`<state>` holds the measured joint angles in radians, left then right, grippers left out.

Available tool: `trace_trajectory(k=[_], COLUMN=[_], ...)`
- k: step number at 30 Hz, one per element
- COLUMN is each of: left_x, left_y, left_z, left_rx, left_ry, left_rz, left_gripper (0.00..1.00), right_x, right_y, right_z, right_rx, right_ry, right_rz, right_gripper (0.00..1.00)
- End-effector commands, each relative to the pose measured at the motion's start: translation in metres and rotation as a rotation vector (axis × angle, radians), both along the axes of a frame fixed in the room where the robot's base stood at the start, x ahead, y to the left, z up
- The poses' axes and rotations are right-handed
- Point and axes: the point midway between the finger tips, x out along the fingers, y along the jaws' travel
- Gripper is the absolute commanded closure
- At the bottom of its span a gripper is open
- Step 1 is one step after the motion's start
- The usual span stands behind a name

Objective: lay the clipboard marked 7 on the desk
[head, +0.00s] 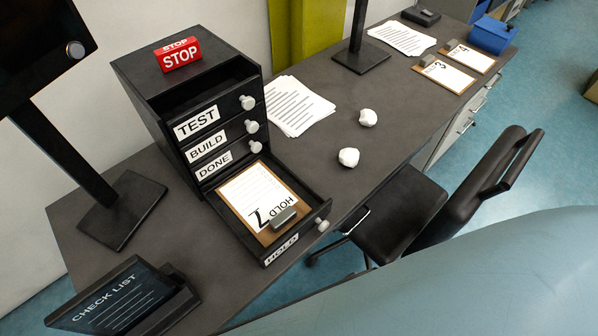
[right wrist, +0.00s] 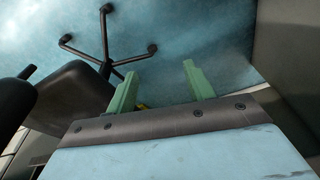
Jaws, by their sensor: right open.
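The clipboard marked 7 (head: 257,197) lies in the open bottom drawer (head: 322,209) of the black drawer unit, with its metal clip toward the drawer's front. Its sheet also carries the word HOLD. The desk (head: 232,291) is dark grey, with bare top to the left and right of the unit. My right gripper (right wrist: 156,82) shows in the right wrist view, its two green fingers apart with nothing between them. It points toward the floor and chair, and the clipboard is not in that view. Neither gripper shows in the head view.
The drawer unit (head: 150,82) has drawers labelled TEST, BUILD and DONE and a red STOP block (head: 178,54) on top. Papers (head: 298,106) and crumpled balls (head: 348,157) lie right of it. A chair (head: 405,208) stands at the desk. Clipboards 3 (head: 445,74) and 4 lie farther back.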

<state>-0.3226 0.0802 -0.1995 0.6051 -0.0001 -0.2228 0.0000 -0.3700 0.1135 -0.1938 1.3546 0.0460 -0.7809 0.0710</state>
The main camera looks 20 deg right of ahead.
Motion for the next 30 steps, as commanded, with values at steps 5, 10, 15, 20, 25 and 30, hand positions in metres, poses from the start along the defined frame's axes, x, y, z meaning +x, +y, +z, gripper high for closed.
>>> trace_trajectory(k=[5,10,15,20,25,30], left_x=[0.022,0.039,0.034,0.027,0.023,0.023], left_y=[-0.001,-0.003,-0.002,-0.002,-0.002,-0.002], left_z=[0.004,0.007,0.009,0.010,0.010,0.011], left_rx=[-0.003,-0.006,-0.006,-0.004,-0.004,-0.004], left_ry=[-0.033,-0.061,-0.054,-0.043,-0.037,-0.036], left_rz=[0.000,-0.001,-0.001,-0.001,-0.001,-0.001], left_gripper=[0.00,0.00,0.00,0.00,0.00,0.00], right_x=[0.033,0.065,0.106,0.127,0.153,0.182], right_y=[0.009,0.024,0.061,0.087,0.098,0.092], right_z=[0.061,0.122,0.184,0.222,0.232,0.250], right_rx=[0.022,0.079,0.238,0.341,0.394,0.389], right_ry=[-0.031,-0.057,-0.024,0.064,0.191,0.344], right_rz=[-0.015,-0.058,-0.189,-0.298,-0.473,-0.727], right_gripper=[0.47,0.47,0.47,0.47,0.47,0.47])
